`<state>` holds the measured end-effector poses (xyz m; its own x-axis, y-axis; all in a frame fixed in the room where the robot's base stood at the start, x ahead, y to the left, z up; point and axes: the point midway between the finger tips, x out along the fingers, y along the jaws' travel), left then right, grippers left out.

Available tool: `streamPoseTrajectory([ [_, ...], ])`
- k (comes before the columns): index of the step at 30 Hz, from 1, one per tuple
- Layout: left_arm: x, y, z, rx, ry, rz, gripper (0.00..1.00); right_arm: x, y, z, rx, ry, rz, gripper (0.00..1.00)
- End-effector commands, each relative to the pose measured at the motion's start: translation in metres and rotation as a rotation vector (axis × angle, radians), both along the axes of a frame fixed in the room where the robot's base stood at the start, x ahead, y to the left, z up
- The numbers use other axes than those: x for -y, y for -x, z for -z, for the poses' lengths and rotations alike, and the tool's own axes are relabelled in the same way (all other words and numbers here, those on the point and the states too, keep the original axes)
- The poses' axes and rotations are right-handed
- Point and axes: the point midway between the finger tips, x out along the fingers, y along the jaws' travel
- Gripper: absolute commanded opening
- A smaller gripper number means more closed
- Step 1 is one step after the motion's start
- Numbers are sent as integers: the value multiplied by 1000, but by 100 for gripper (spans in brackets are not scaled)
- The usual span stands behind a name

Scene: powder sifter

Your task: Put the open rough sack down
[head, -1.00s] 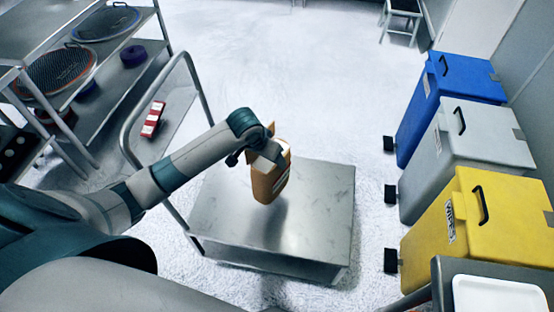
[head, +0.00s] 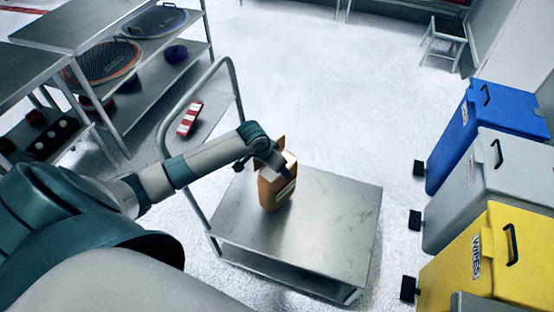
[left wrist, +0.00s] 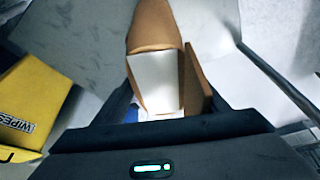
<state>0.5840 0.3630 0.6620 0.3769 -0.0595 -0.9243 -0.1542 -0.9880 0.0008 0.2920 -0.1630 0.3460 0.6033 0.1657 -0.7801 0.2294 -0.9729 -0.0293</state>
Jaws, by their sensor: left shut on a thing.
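The open rough sack (head: 270,195) is orange-brown with a pale opening at its top. It is upright at the left part of the metal cart's top (head: 325,225); I cannot tell for sure whether its base touches the surface. My left gripper (head: 284,166) is shut on the sack near its top. In the left wrist view the sack (left wrist: 155,30) stands between the fingers, with its white inside and a raised brown flap showing. My right gripper is in neither view.
The cart's push handle (head: 163,135) rises at its left. Yellow (head: 465,265), grey (head: 480,185) and blue (head: 490,125) bins stand to the right. A shelf rack (head: 95,25) with sieves is at the upper left. The cart top right of the sack is clear.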

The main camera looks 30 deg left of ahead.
Motion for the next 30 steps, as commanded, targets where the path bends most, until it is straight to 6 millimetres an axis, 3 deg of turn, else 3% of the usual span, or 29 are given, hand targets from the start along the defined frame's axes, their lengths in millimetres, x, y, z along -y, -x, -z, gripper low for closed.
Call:
streamPoseTrajectory([
  [4,0,-2,2,5,1,0,4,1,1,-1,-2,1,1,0],
  [15,0,-2,35,6,0,0,4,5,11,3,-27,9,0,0],
  [28,0,-2,39,6,0,1,4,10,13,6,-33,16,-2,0],
  [29,0,1,42,-1,-1,1,68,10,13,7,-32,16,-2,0],
  [30,0,1,42,-1,-1,1,78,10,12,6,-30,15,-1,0],
])
